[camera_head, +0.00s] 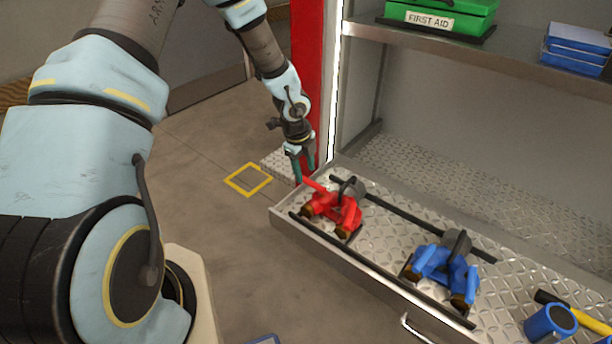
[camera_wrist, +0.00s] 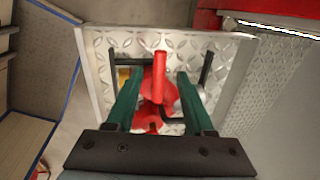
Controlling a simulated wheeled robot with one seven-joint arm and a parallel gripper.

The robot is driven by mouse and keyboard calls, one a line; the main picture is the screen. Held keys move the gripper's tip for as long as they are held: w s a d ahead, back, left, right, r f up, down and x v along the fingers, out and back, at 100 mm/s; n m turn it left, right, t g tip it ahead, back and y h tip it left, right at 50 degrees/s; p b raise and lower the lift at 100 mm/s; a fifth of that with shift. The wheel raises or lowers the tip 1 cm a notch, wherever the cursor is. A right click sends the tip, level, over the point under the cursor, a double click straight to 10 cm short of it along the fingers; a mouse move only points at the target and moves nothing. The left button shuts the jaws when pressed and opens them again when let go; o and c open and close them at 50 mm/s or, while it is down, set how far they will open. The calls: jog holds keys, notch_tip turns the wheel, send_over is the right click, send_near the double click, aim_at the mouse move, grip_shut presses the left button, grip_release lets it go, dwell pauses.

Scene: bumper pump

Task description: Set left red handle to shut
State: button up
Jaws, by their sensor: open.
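A red pump fitting (camera_head: 345,214) with dark brass-coloured ends sits on the diamond-plate drawer (camera_head: 390,225) at its left end. A red handle (camera_head: 313,184) sticks out from it toward the upper left; in the wrist view this handle (camera_wrist: 160,66) stands upright in the middle. My gripper (camera_head: 303,170) is open over the drawer's left end. In the wrist view its green fingers (camera_wrist: 158,85) are on either side of the red handle, with visible gaps. Contact cannot be told.
A blue fitting (camera_head: 440,275) sits farther right on the drawer. A blue mug (camera_head: 550,323) and a yellow-handled hammer (camera_head: 588,320) are at the right. Black rails run along the drawer. A red post (camera_head: 306,60) stands close behind my gripper. Floor to the left is clear.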

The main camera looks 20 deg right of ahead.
notch_tip(320, 180, up, 8)
jog(key=a, duration=0.1)
jog(key=shift+s+f, duration=0.2)
jog(key=shift+s, duration=0.1)
jog(key=shift+a, duration=0.2)
jog(key=a+r+n+y, duration=0.1)
jog(key=a+r+n, duration=0.3)
jog(key=a+n, duration=0.4)
jog(key=a+r+n+y, duration=0.1)
jog(key=a+r+n, duration=0.35)
jog(key=a, duration=0.55)
jog(key=s+a+r+n, duration=0.2)
jog(key=s+a+n, duration=0.2)
jog(key=a+n, duration=0.2)
jog(key=s+a+r+n, duration=0.3)
jog(key=a+n, duration=0.3)
jog(key=n, duration=0.5)
jog(key=shift+s+a+r+t, duration=0.25)
jog(key=shift+s+a+t, duration=0.05)
jog(key=shift+s, duration=0.15)
